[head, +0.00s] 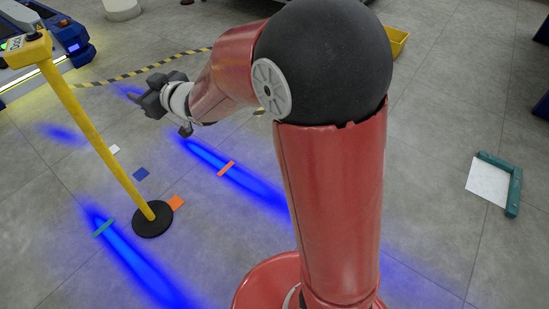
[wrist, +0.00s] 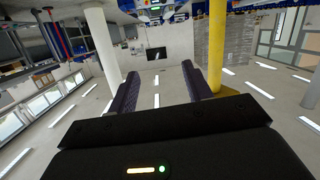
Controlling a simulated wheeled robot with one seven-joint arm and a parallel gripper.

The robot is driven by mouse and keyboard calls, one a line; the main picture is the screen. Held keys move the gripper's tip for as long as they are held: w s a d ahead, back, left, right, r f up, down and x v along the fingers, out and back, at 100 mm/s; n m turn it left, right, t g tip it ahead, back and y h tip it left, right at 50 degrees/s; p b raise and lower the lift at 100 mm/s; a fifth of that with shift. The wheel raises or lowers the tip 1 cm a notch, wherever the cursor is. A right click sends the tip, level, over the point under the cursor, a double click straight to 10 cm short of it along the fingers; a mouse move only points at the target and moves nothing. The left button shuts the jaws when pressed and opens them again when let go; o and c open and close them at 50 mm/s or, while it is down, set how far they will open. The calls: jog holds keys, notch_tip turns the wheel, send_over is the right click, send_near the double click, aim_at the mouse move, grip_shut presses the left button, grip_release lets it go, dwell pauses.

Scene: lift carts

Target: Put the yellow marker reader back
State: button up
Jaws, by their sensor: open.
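A yellow post (head: 95,130) with a black round base stands at the left in the head view. A yellow head with a small dark panel (head: 20,42) tops it; this may be the marker reader, but I cannot tell for certain. My gripper (wrist: 160,82) is open, its two dark fingers apart with nothing between them. In the head view my gripper (head: 150,96) is small, to the right of the post and apart from it in the picture. The wrist view looks across the room upside down. A yellow upright (wrist: 216,42) shows there behind the right finger; I cannot tell what it is.
Blue and yellow carts (head: 65,38) stand at the upper left by a striped floor line (head: 150,69). A yellow bin (head: 398,41) is partly behind my arm. A white panel with a teal edge (head: 487,182) lies at the right. Colored floor markers (head: 141,174) surround the post.

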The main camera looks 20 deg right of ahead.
jog(key=s+d+r+m+h, duration=0.3)
jog(key=s+d+h, duration=0.2)
jog(key=d, duration=0.6)
jog(key=s+d+f+m+g+h, duration=0.2)
jog(key=s+d, duration=0.3)
jog(key=s, duration=0.8)
jog(key=s+d+f+m+g+h, duration=0.1)
jog(key=s+d+g, duration=0.4)
jog(key=s, duration=0.8)
jog(key=shift+s+f+m+h, duration=0.4)
jog(key=shift+f+m, duration=0.15)
jog(key=shift+m, duration=0.35)
jog(key=shift+r, duration=0.1)
